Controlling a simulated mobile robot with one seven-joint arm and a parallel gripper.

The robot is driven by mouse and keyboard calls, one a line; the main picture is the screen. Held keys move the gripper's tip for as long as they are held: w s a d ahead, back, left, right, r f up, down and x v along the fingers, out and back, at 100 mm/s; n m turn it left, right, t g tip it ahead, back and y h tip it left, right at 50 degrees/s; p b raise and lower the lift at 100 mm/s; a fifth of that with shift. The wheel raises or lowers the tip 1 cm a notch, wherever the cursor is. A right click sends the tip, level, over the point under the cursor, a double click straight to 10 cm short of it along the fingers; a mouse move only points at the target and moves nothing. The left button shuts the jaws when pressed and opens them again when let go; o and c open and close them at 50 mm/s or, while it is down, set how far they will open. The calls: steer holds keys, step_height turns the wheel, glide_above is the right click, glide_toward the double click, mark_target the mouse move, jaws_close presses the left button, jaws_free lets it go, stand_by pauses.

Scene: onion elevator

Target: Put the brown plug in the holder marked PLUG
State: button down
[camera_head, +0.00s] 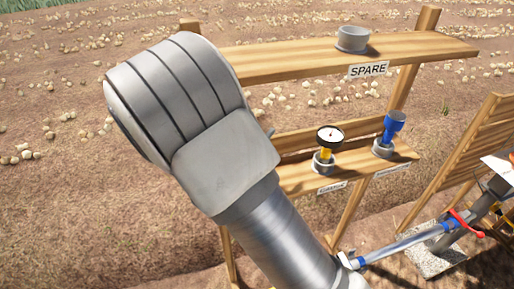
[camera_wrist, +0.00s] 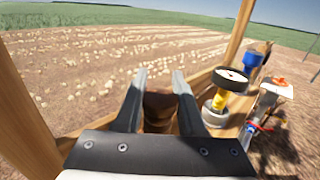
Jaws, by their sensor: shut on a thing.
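In the wrist view my gripper (camera_wrist: 159,82) is shut on the brown plug (camera_wrist: 159,104), which sits between its two dark fingers. The gripper is over the lower wooden shelf, to the left of the gauge. In the head view my arm hides the gripper, the plug and the left part of that shelf. No holder marked PLUG can be made out. I cannot tell whether the plug touches a holder.
A dial gauge (camera_head: 329,139) and a blue funnel-like piece (camera_head: 393,125) stand in grey holders on the lower shelf (camera_head: 300,178). An empty holder (camera_head: 352,38) marked SPARE sits on the upper shelf (camera_head: 270,62). Wooden posts and a blue-grey pipe (camera_head: 405,241) stand nearby.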

steer(key=shift+s+a+f, duration=0.1)
steer(key=shift+a+f, duration=0.05)
steer(key=shift+f, duration=0.65)
steer(key=shift+s+a+f, duration=0.15)
steer(key=shift+a+f, duration=0.05)
steer(key=shift+f, duration=0.55)
steer(key=shift+s+a+f, duration=0.1)
steer(key=shift+a+f, duration=0.05)
steer(key=shift+f, duration=0.65)
steer(key=shift+f, duration=0.15)
steer(key=shift+f, duration=0.25)
steer(key=c, duration=0.5)
jaws_free()
steer(key=shift+r, duration=0.15)
